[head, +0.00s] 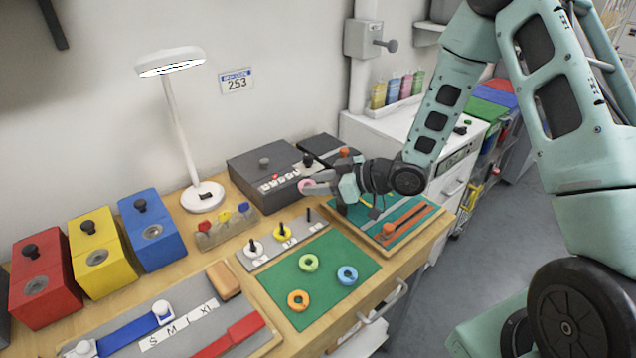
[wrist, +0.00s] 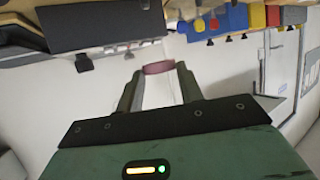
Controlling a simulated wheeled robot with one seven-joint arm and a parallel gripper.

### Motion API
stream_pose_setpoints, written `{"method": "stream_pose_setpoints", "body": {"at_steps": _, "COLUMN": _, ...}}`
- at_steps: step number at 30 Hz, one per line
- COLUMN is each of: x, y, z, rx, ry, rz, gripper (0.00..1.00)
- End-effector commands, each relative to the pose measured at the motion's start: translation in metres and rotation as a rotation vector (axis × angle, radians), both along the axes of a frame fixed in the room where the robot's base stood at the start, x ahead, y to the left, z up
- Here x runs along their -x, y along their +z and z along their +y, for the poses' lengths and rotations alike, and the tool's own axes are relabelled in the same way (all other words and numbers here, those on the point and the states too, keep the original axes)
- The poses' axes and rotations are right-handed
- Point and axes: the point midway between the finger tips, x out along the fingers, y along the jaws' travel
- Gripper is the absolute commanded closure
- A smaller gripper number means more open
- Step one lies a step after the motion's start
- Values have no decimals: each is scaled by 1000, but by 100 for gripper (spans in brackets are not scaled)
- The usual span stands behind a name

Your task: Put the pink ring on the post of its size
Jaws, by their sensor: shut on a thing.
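The pink ring (head: 306,186) is held between the fingertips of my gripper (head: 318,187), raised above the bench in front of the dark grey box. In the wrist view the pink ring (wrist: 158,67) spans the gap between the two fingertips. The grey post board (head: 262,262) lies below and to the left of my gripper. Its left post carries a white ring (head: 253,249), and its middle post a yellow ring (head: 283,233). Its right post (head: 308,215) is thin and bare. Small labels lie beside the posts, too small to read.
A green mat (head: 325,255) in front of the board bears a green ring (head: 308,263), a blue ring (head: 347,275) and an orange ring (head: 298,300). The dark grey box (head: 265,165) stands behind. A lamp (head: 203,196) stands left. A tray (head: 425,212) lies right.

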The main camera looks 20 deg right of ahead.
Motion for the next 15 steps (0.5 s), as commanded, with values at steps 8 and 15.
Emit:
{"method": "stream_pose_setpoints", "body": {"at_steps": 8, "x": 0, "y": -29, "z": 0, "rx": 0, "ry": 0, "rz": 0, "gripper": 84}}
{"method": "stream_pose_setpoints", "body": {"at_steps": 15, "x": 0, "y": -48, "z": 0, "rx": 0, "ry": 0, "rz": 0, "gripper": 84}}
